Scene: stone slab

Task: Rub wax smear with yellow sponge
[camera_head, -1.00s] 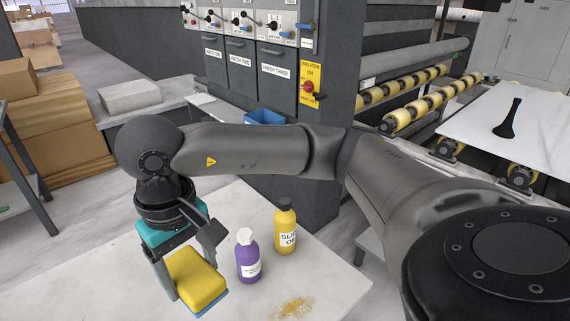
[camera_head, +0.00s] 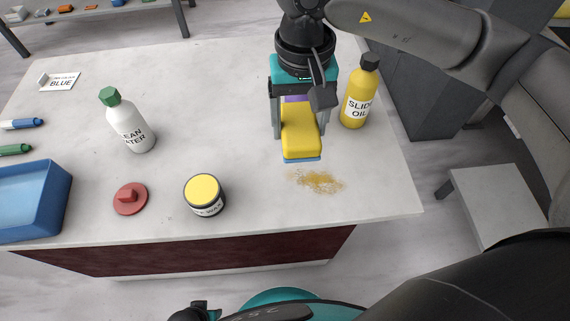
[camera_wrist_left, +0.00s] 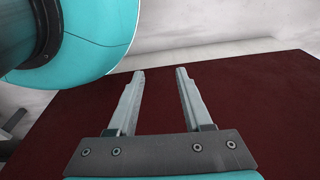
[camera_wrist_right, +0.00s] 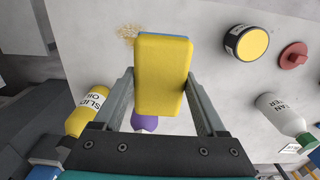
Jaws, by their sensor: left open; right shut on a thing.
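The yellow sponge (camera_head: 300,132), with a blue underside, is held in my right gripper (camera_head: 297,128). It also shows between the fingers in the right wrist view (camera_wrist_right: 162,75). The wax smear (camera_head: 319,181) is a brownish-yellow speckled patch near the slab's (camera_head: 260,215) front right. The sponge is just behind and left of the smear in the head view, seemingly above the slab; the smear also shows past the sponge's far end in the right wrist view (camera_wrist_right: 128,33). My left gripper (camera_wrist_left: 160,75) is open and empty before a dark red panel (camera_wrist_left: 75,125).
A yellow slide oil bottle (camera_head: 357,98) stands right of the sponge. A purple bottle (camera_wrist_right: 145,123) is mostly hidden behind it. A wax tin (camera_head: 204,196), red lidded disc (camera_head: 130,199), white water bottle (camera_head: 131,125) and blue tray (camera_head: 45,200) stand to the left.

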